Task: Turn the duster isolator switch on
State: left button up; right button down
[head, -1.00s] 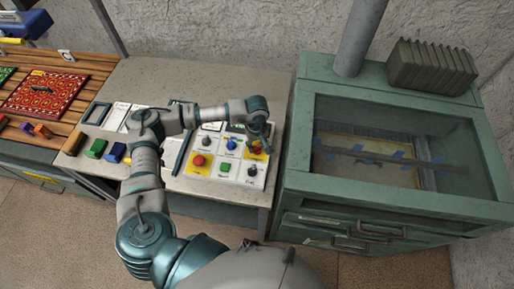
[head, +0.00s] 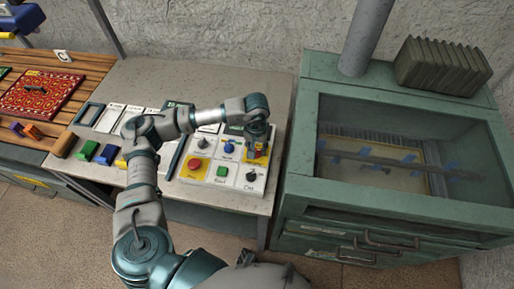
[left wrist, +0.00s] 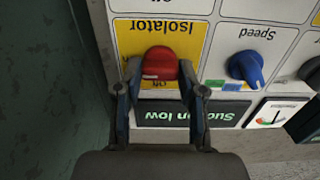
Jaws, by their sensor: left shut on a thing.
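The isolator switch (left wrist: 160,64) is a red rotary knob on a yellow plate marked "Isolator" and "Off", upside down in the left wrist view. My left gripper (left wrist: 160,78) has its two fingers on either side of the knob and is shut on it. In the head view my left gripper (head: 257,146) is over the yellow plate at the right of the control panel (head: 222,190), and hides most of the knob. The knob's exact pointing direction is hard to tell. My right gripper is not in view.
A blue speed knob (left wrist: 245,67) is beside the isolator. A display reading "Suction low" (left wrist: 190,112) is close to the fingers. The panel also has a red button (head: 194,164) and a green button (head: 221,171). A green cabinet (head: 300,190) stands close on the right.

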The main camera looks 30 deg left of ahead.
pick_arm(q)
jog(key=shift+w+r, duration=0.15)
jog(key=shift+r, duration=0.1)
jog(key=o, duration=1.1)
jog(key=shift+o, duration=0.2)
jog(key=shift+f, duration=0.1)
notch_tip(320, 180, up, 12)
jog(key=shift+a+f, duration=0.1)
